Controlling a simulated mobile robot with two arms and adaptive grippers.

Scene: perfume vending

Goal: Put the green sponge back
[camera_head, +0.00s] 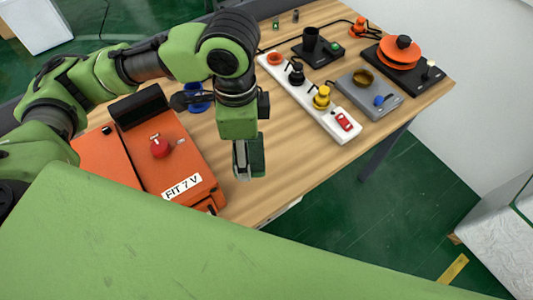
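My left gripper (246,160) hangs pointing down above the front part of the wooden table, right of the orange box. A dark green block, which looks like the green sponge (258,156), is at its fingers, beside a grey finger. The gripper appears shut on it; the far finger is hidden. Whether the block touches the table is hard to tell. My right gripper is not in view.
The orange box (187,152) with a red knob and "FIT 7 V" label is on the wooden table (300,165). A white power strip (305,94), a grey tray (362,102), a black holder (320,50) and an orange reel (400,55) stand to the right. Bare wood lies right of the gripper.

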